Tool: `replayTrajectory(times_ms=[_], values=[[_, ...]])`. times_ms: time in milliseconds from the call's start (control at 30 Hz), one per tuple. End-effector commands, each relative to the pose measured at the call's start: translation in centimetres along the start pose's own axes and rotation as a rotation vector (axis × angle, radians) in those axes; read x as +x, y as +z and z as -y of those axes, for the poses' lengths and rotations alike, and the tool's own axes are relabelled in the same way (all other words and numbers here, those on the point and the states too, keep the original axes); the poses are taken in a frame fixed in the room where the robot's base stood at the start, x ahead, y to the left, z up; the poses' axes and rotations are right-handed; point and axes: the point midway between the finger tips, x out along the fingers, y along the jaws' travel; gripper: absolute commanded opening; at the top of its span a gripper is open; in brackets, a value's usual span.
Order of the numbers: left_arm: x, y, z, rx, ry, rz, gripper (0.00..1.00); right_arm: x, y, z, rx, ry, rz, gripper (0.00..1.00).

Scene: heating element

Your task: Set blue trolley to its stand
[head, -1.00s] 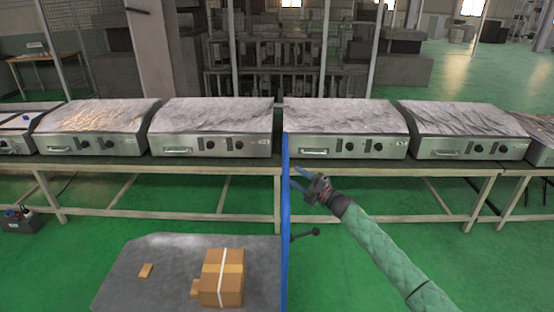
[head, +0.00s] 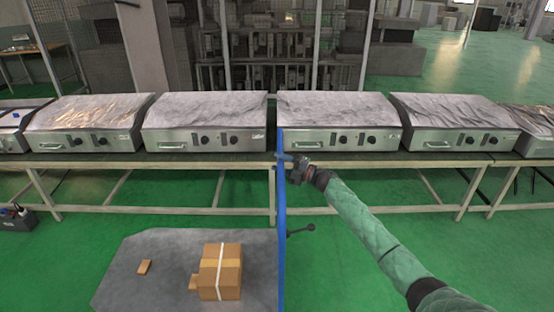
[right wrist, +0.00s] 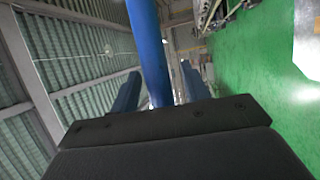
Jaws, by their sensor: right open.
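The blue trolley shows as an upright blue bar (head: 281,225) at the right edge of a grey platform (head: 130,270) low in the head view. The bar also shows in the right wrist view (right wrist: 149,50). My right gripper (head: 284,159) is at the upper part of the bar. In the right wrist view its two blue fingers (right wrist: 160,70) are apart, with the bar between them. I cannot tell whether they touch it. My left gripper is not in view. No stand for the trolley can be made out.
A long bench (head: 350,160) with several metal heating units (head: 340,125) runs across behind the trolley. A dark lever (head: 301,230) sticks out beside the bar. Green floor (head: 450,255) is open at right.

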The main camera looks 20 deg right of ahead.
Motion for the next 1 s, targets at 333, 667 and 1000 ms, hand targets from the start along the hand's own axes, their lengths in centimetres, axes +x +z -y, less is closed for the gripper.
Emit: replayTrajectory(times_ms=[333,667,1000], values=[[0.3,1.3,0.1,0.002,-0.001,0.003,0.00,1.4,0.0,0.0,-0.001,0.000,0.000,0.46],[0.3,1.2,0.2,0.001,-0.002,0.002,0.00,1.4,0.0,0.0,-0.001,0.000,0.000,0.12],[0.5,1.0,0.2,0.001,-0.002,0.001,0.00,1.7,-0.2,0.2,0.000,0.000,0.000,0.00]])
